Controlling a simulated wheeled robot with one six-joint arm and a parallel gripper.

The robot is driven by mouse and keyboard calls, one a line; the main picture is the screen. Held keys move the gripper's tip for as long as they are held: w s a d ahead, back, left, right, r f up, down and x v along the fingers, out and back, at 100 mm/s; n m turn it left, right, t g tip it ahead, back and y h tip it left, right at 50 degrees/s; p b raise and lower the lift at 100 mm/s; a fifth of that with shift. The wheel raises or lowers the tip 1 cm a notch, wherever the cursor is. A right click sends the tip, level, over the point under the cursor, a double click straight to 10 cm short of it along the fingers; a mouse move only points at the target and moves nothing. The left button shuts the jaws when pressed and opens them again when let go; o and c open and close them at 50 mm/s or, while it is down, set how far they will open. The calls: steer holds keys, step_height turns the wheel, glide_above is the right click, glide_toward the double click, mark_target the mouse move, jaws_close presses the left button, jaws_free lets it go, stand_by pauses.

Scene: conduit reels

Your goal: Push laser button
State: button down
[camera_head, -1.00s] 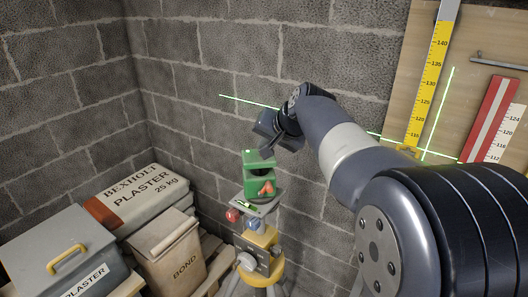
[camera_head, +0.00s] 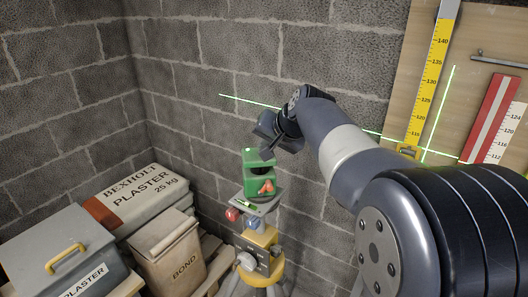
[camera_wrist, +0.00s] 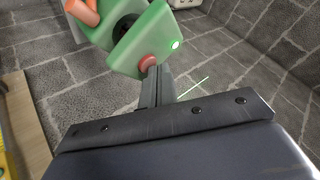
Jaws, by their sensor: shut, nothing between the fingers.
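The green laser level (camera_head: 251,172) sits on a tripod mount in the middle of the head view. In the wrist view the green laser body (camera_wrist: 130,62) fills the top, with a round red button (camera_wrist: 147,62) on the face toward my gripper and a bright green light (camera_wrist: 176,44) beside it. My gripper (camera_wrist: 153,72) is shut and empty, its fingertips at the lower edge of the red button; I cannot tell whether they touch it. In the head view my gripper (camera_head: 267,152) is just above the laser's top. The button is not clear there.
Green laser lines (camera_head: 437,115) show on the block wall and the wooden board at right. The tripod head (camera_head: 262,238) has a yellow collar and knobs. A plaster bag (camera_head: 140,195), a bond container (camera_head: 168,252) and a grey plaster box (camera_head: 60,250) stand at left.

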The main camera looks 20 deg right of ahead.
stand_by(0.5)
steer(key=shift+r+p, duration=0.35)
steer(key=shift+r, duration=0.1)
step_height(320, 180, up, 6)
steer(key=p, duration=0.5)
steer(key=shift+f, duration=0.1)
